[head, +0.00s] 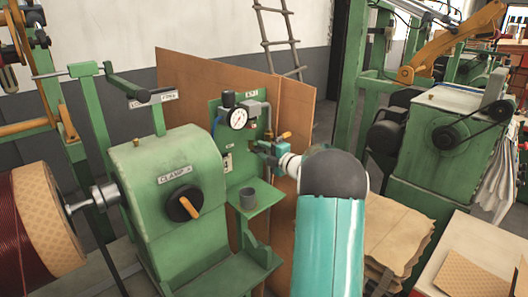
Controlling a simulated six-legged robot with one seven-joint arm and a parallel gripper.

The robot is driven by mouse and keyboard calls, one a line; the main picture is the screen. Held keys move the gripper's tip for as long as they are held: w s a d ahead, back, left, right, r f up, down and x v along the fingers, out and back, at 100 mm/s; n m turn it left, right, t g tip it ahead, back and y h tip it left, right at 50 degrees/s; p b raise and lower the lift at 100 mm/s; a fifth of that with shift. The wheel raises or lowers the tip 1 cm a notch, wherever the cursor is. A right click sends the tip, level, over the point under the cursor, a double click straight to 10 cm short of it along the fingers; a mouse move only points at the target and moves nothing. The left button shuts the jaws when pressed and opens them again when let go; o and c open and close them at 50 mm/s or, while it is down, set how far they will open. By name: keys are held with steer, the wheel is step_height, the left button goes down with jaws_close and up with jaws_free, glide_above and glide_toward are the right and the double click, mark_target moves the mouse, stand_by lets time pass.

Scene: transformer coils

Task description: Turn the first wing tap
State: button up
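A green panel (215,112) on a brown board carries a round pressure gauge (238,119) and small pipe fittings. My teal and white arm reaches up from the bottom, and my gripper (264,148) is at the fittings just below and right of the gauge. The fingers are small and partly hidden by my wrist. I cannot tell whether they touch a tap or are open or shut.
A green winding machine (165,165) marked "CLAMP" with an orange-handled knob (184,204) stands left of the panel. Brown sheets (397,232) and a green motor machine (440,150) stand at right.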

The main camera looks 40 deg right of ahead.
steer(key=shift+s, duration=0.15)
steer(key=s, duration=1.3)
steer(key=shift+s+d, duration=0.2)
steer(key=shift+s, duration=0.05)
steer(key=w+a+r+m+g+h, duration=0.2)
steer(key=w+a+r+m+h, duration=0.35)
steer(key=a+r, duration=0.25)
steer(key=s+a+r+m+g, duration=0.25)
steer(key=a+m, duration=0.35)
steer(key=a, duration=0.3)
steer(key=s+a+f+m+g+y, duration=0.2)
steer(key=s+a+f+m+g, duration=0.1)
steer(key=s+a, duration=0.8)
steer(key=s+a+f+m+g+y, duration=0.3)
steer(key=s+a, duration=0.8)
steer(key=a, duration=0.5)
step_height(320, 180, down, 4)
steer(key=shift+s+a+r+m+g, duration=0.15)
steer(key=shift+m+g, duration=0.3)
steer(key=shift+g, duration=0.5)
